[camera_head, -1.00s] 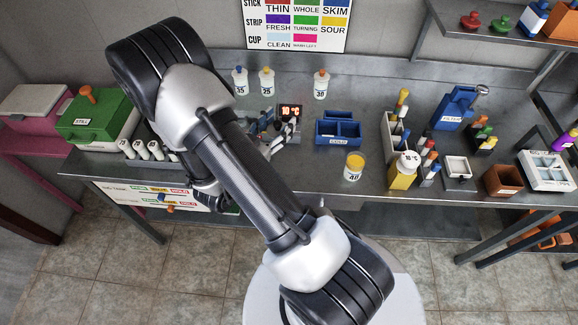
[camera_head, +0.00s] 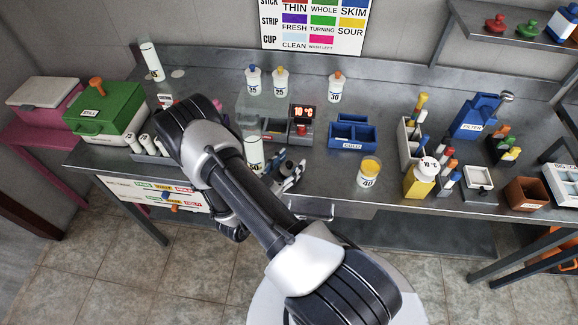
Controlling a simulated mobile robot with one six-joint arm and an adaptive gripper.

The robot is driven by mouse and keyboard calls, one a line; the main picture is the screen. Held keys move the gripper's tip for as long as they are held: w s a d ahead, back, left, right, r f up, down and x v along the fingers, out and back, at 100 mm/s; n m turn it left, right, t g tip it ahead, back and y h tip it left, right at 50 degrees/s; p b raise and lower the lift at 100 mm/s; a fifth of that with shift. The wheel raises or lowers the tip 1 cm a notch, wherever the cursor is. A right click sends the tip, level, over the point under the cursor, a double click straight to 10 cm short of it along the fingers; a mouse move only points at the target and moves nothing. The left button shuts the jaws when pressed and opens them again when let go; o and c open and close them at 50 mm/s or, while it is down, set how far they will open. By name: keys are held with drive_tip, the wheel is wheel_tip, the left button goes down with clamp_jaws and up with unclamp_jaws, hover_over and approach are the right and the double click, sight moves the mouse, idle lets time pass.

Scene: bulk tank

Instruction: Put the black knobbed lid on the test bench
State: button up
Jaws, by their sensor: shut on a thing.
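The test bench is the long steel bench (camera_head: 330,190) across the view. My gripper (camera_head: 292,176) is low over its front part, just right of a tall white labelled cylinder (camera_head: 253,153). The fingers are seen from behind and above, with the wrist and forearm covering much of that area. The gripper is shut on a small dark thing, mostly hidden by the fingers. I cannot make out whether this is the black knobbed lid. I do not see that lid clearly anywhere else. I cannot tell whether the held thing touches the bench.
A yellow-topped cup (camera_head: 369,171) stands to the right. A green box (camera_head: 107,112) is at the left. Bare steel lies between the gripper and the cup.

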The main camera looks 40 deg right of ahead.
drive_tip(key=shift+f, duration=0.25)
drive_tip(key=o, duration=0.4)
drive_tip(key=shift+f, duration=0.15)
drive_tip(key=o, duration=0.5)
drive_tip(key=shift+c, duration=0.2)
